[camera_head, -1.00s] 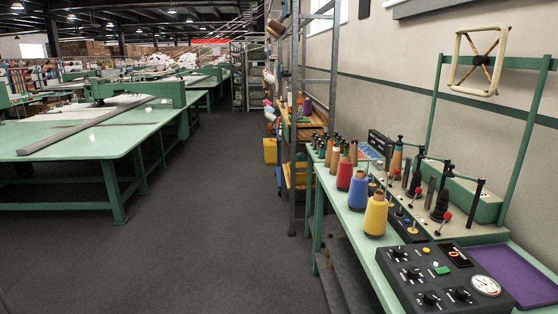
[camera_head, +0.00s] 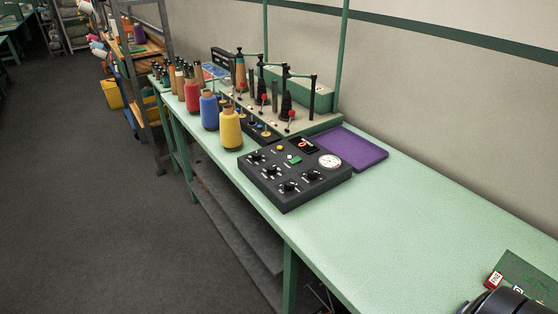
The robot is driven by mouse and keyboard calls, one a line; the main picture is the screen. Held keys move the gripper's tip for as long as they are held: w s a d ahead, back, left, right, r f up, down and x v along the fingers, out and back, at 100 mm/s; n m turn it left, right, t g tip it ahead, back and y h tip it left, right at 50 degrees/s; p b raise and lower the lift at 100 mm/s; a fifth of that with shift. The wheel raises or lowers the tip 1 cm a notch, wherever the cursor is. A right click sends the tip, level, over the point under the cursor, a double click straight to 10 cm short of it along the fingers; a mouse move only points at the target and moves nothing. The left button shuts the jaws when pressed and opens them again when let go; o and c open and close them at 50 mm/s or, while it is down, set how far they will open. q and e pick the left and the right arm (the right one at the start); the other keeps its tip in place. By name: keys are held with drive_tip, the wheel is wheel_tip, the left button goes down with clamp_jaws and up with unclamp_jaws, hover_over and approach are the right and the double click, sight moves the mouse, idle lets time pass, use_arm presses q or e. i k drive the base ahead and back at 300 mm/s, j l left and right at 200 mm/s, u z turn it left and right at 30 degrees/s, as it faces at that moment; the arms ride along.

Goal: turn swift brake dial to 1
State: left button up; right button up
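A dark control panel box (camera_head: 322,193) sits on the green bench. It carries several black dials, including a rear left dial (camera_head: 255,158), a front dial (camera_head: 289,187) and a right dial (camera_head: 312,176). The dial labels are too small to read, so I cannot tell which is the swift brake dial or where any pointer stands.
Blue (camera_head: 209,112) and yellow (camera_head: 231,128) thread cones stand left of the panel, near the winding machine (camera_head: 325,125). A purple tray (camera_head: 352,148) lies behind it. The green bench (camera_head: 400,215) is clear to its right, up to a dark green board (camera_head: 528,272).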

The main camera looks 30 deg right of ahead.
sight(313, 173)
drive_tip(key=z, duration=1.35)
drive_tip(key=i+j, duration=0.05)
drive_tip(key=j, duration=0.05)
